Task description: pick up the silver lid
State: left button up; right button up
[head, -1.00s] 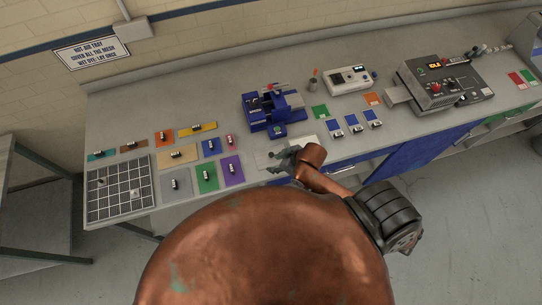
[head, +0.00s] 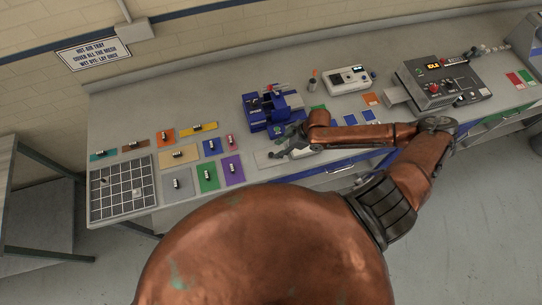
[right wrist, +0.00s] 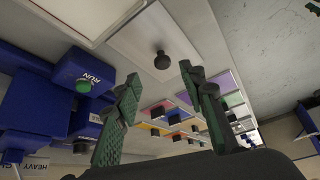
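The silver lid (head: 264,161) looks like a flat pale grey plate lying on the bench, left of my right gripper in the head view. In the right wrist view, the lid (right wrist: 135,36) carries a dark round knob (right wrist: 162,60). My right gripper (head: 277,146) is over the bench beside the lid. In the right wrist view, the right gripper (right wrist: 160,73) has its two fingers well apart and empty. The knob appears between and just beyond the fingertips, not gripped. My left gripper is not in view.
A blue device (head: 270,110) with a green RUN button (right wrist: 83,86) stands close by. Several coloured plates with small pieces on them, including a purple one (head: 231,168), lie to the left. A gridded mesh tray (head: 122,190) is at the far left.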

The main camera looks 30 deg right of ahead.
aim_at(271, 154)
jog(key=p+x, duration=0.1)
jog(key=x, duration=0.3)
jog(key=shift+a+f+p, duration=0.3)
jog(key=shift+a, duration=0.05)
jog(key=shift+f, duration=0.25)
jog(key=shift+c, duration=0.4)
grip_shut()
